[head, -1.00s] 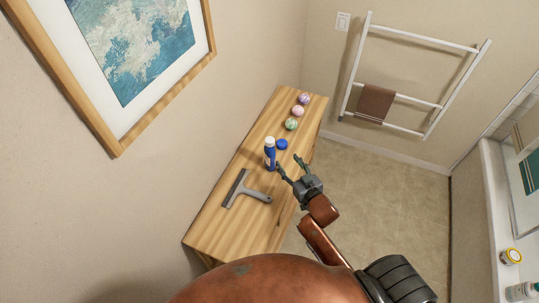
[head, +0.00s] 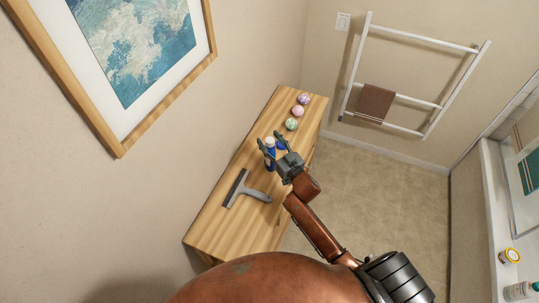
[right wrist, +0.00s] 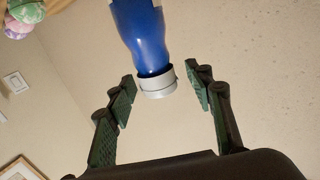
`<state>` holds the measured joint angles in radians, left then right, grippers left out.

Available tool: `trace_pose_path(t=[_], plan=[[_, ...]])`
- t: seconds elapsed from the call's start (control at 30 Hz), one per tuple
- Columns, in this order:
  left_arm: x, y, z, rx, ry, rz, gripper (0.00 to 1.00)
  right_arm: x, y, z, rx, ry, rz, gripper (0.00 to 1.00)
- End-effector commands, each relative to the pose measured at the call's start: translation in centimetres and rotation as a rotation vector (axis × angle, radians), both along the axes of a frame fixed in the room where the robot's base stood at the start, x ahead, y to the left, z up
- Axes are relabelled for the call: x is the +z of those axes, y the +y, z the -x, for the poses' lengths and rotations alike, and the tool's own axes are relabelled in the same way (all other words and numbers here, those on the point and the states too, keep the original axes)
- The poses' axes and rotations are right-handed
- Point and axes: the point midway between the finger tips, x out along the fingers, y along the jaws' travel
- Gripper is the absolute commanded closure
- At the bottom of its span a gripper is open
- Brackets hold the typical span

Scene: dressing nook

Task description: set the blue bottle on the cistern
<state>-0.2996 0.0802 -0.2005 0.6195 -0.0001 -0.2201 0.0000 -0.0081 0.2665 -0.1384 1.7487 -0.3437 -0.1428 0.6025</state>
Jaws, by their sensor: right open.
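The blue bottle (head: 270,160) with a white cap stands upright on the wooden bench top. It also shows in the right wrist view (right wrist: 143,35), its cap end close to the fingers. My right gripper (head: 270,139) is open at the bottle, its fingers to either side and partly hiding it in the head view. In the right wrist view the open fingers (right wrist: 162,82) show a gap on both sides of the white cap, with no contact visible. I cannot make out a cistern for sure. My left gripper is not in view.
A grey squeegee (head: 247,192) lies on the wooden bench (head: 238,232) nearer to me. A white ledge (head: 491,205) at right holds a yellow-labelled jar (head: 510,256) and a bottle (head: 519,291).

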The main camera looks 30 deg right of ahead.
Motion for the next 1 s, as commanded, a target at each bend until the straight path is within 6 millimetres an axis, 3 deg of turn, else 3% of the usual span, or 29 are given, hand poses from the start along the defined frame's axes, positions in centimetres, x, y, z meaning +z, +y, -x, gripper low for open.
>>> trace_pose_path(t=[0.17, 0.87, 1.0], plan=[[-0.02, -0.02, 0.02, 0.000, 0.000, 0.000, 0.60, -0.03, 0.00, -0.02, 0.000, 0.000, 0.000, 0.52], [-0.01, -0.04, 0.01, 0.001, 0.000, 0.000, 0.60, -0.02, 0.03, -0.02, 0.001, 0.000, 0.001, 1.00], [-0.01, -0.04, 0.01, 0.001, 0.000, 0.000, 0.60, -0.02, 0.02, -0.01, 0.000, 0.000, 0.001, 1.00]])
